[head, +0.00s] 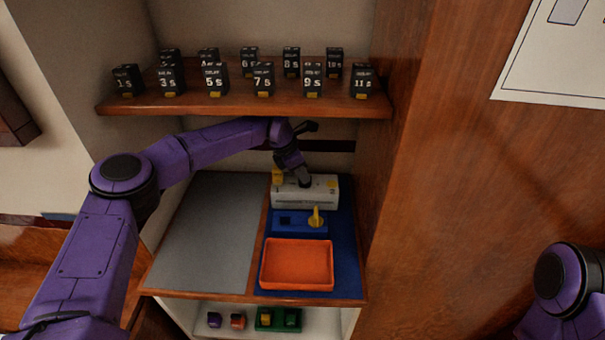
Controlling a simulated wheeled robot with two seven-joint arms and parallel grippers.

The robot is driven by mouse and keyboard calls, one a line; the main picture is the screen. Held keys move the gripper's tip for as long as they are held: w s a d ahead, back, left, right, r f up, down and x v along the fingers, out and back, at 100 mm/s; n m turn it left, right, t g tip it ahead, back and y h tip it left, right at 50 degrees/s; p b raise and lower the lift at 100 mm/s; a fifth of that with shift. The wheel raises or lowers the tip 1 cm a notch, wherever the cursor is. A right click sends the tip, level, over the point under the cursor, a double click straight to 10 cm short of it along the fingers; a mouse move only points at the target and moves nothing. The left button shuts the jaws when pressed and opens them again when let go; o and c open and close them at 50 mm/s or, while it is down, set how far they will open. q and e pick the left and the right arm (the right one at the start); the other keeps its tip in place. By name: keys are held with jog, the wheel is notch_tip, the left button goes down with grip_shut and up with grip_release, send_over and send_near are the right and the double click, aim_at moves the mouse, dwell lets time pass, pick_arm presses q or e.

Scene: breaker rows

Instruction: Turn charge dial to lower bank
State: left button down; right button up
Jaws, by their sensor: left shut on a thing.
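A white box (318,195) with dark lettering on its front stands at the back of the blue mat. My left gripper (304,182) reaches down to the top of this box and is shut on a small part there, which I take for the charge dial. The jaws hide the dial, so its setting cannot be read. A yellow block (277,175) shows at the box's left end and a small yellow mark (332,184) at its right. My right gripper is out of view.
A blue box (297,226) with an upright yellow lever (316,216) stands in front of the white box. An orange tray (296,287) lies nearest. A grey panel (205,235) at left is bare. Above, a wooden shelf (240,104) holds several black delay blocks.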

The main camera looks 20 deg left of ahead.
pick_arm(q)
jog(key=shift+w+a+m+g+h+b, duration=0.15)
jog(key=shift+m+g, duration=0.25)
jog(key=shift+m, duration=0.7)
jog(key=shift+w+d+m+g+h+b, duration=0.15)
jog(key=shift+m+g, duration=0.25)
jog(key=shift+m, duration=0.7)
jog(key=shift+s+a, duration=0.1)
jog(key=shift+a, duration=0.05)
jog(key=c, duration=1.2)
grip_release()
jog(key=shift+o, duration=0.2)
jog(key=shift+a+r+b, duration=0.15)
jog(key=shift+r+b, duration=0.05)
jog(key=shift+b, duration=0.2)
jog(key=shift+s+a+r+b, duration=0.15)
jog(key=shift+a+r+b, duration=0.4)
jog(key=shift+a, duration=0.1)
jog(key=shift+s+a+r+b, duration=0.15)
jog(key=shift+a+r+b, duration=0.25)
jog(key=shift+a+b, duration=0.15)
jog(key=s+a+b, duration=0.2)
jog(key=s+a, duration=0.1)
jog(key=a, duration=0.7)
jog(key=shift+r, duration=0.3)
